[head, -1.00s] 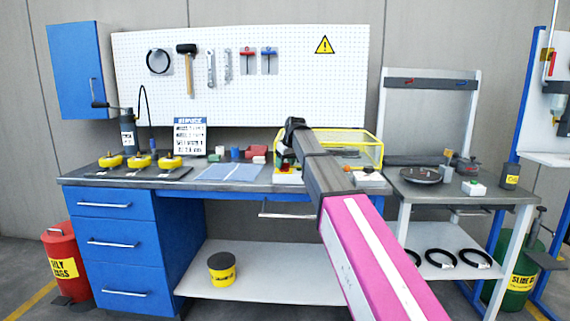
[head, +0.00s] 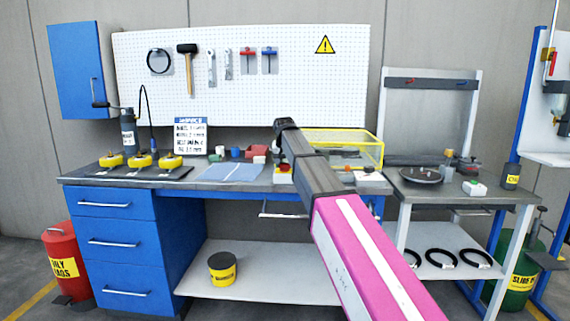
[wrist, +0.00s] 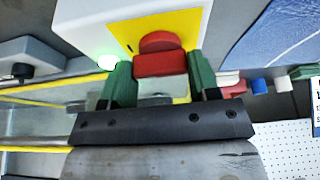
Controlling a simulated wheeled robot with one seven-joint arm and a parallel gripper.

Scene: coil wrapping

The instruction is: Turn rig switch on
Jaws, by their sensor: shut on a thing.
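The rig switch is a white box with a yellow plate (wrist: 168,25) and a red knob (wrist: 160,43); a green light (wrist: 107,63) glows beside it in the wrist view. My gripper (wrist: 157,63) has its two green fingers on either side of the red knob and is shut on it. In the head view the switch box (head: 283,175) sits on the workbench, left of the yellow-framed clear case. There my gripper reaches down to it, and my arm hides part of the box and the fingers.
The yellow-framed clear case (head: 355,139) stands close on the right. A blue mat (head: 231,172) and small coloured parts lie to the left on the bench (head: 190,182). A side table (head: 445,192) with a round disc stands at right.

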